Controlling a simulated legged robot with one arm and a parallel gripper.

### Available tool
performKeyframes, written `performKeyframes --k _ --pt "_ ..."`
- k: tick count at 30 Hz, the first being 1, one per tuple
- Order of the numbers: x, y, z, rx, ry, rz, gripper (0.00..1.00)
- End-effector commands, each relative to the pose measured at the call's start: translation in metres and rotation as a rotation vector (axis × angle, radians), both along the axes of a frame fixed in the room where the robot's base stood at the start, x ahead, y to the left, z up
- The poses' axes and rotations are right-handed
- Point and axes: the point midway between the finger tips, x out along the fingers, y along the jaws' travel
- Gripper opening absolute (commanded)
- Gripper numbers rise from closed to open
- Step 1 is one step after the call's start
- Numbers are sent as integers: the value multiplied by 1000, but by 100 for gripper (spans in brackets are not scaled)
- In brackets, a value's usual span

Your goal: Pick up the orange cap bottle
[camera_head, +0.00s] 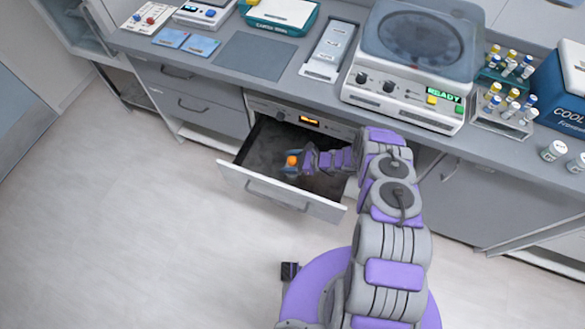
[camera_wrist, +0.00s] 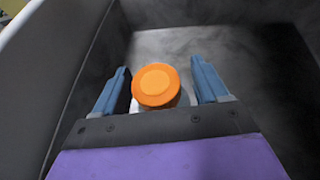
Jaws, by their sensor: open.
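The orange cap bottle (camera_wrist: 156,86) is between the two blue fingers of my gripper (camera_wrist: 158,92) in the wrist view. I see its round orange cap from above and a little of its white body below. The fingers stand apart, with a gap on each side of the cap. In the head view the orange cap (camera_head: 292,161) shows inside the open drawer, at the tip of my gripper (camera_head: 294,163). The drawer (camera_head: 282,190) is pulled out below the counter, and its dark floor shows around the bottle. The bottle's lower part is hidden.
The drawer walls (camera_wrist: 90,75) rise close to my gripper on the left. The counter (camera_head: 255,55) above holds a centrifuge (camera_head: 405,95) with a READY display, racks of capped vials (camera_head: 505,110) and a blue cooler box (camera_head: 565,95). The floor in front is clear.

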Motion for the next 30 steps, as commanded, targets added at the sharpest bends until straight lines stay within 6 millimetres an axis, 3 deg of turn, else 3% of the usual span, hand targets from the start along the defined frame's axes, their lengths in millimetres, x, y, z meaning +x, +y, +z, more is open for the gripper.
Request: performKeyframes --k 2,21,30 --pt "0 1 0 -1 -1 0 72" --pt "0 2 -2 -4 2 2 11" --pt "0 1 -2 -6 2 1 8"
